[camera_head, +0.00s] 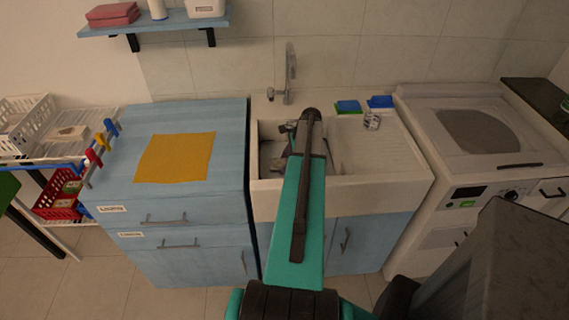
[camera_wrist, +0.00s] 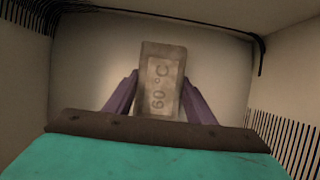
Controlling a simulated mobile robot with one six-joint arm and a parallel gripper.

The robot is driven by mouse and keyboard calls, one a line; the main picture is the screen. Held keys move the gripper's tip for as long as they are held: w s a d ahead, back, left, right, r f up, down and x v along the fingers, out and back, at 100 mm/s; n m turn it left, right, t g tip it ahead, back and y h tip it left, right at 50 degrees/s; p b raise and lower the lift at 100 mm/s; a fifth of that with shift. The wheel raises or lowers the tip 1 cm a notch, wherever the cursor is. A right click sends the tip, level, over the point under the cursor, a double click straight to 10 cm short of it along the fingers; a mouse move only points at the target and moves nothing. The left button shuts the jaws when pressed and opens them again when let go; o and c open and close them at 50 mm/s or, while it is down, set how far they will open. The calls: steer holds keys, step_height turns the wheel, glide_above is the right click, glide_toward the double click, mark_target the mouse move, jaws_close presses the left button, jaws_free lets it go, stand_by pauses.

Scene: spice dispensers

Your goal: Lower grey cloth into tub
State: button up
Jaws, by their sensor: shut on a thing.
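My gripper (camera_wrist: 160,82) is shut on a small folded grey-brown piece, the grey cloth (camera_wrist: 164,60), marked "60 °C". Its purple fingers press on both sides of the piece. The piece is over a pale-walled basin, the tub (camera_wrist: 225,55), whose floor shows around it in the wrist view. I cannot tell whether the cloth touches the floor. In the head view my arm reaches over the white sink (camera_head: 345,198) and hides most of the gripper and the cloth.
A tap (camera_head: 289,75) stands behind the sink. Green (camera_head: 347,106) and blue (camera_head: 381,102) items and a small patterned cube (camera_head: 372,121) lie by the drainer. A yellow cloth (camera_head: 175,157) lies on the blue cabinet. A grey patch (camera_head: 478,131) lies on the white machine at the right.

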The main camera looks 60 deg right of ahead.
steer(key=o, duration=1.3)
steer(key=shift+c, duration=0.2)
steer(key=shift+s+r, duration=0.1)
steer(key=b+v, duration=0.3)
steer(key=v, duration=1)
steer(key=shift+r, duration=0.25)
steer(key=shift+s, duration=0.1)
